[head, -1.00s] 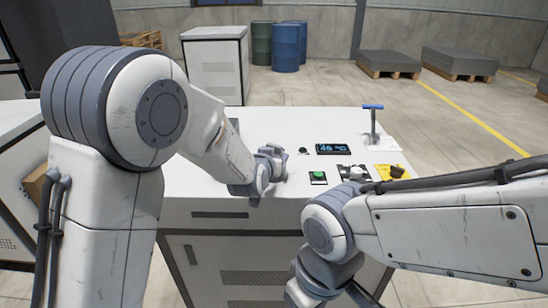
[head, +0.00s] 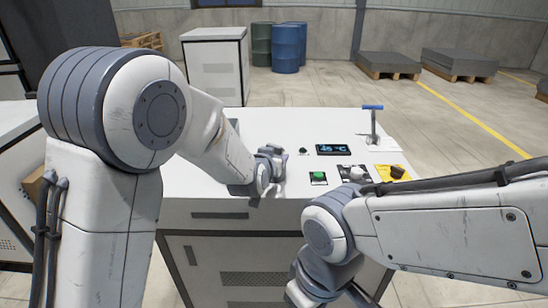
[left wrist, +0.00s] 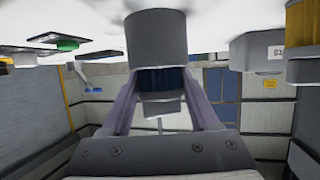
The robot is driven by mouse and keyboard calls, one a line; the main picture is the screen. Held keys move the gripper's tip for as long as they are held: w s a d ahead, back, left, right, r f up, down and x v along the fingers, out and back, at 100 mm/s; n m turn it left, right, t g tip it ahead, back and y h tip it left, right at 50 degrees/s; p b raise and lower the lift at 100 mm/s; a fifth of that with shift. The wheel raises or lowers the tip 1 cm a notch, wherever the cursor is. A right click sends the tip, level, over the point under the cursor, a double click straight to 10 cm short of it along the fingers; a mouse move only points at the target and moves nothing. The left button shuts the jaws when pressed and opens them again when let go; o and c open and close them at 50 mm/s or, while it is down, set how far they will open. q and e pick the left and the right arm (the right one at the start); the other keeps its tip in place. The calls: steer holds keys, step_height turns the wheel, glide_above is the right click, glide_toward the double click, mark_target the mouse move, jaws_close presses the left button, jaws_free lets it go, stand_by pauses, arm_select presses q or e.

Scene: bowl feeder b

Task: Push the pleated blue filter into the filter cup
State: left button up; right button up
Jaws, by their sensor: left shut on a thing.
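The pleated blue filter (left wrist: 162,80) shows in the left wrist view as a dark blue band between my left gripper's fingers, with a grey cap (left wrist: 162,105) below it in the picture. A grey cylinder (left wrist: 155,38), apparently the filter cup, adjoins the blue band and meets the white tabletop, which is at the top of this upside-down view. Part of the blue band still shows outside the cylinder. My left gripper (head: 280,160) is shut on the filter. In the head view its arm and fingers hide the filter and cup. My right gripper is out of view.

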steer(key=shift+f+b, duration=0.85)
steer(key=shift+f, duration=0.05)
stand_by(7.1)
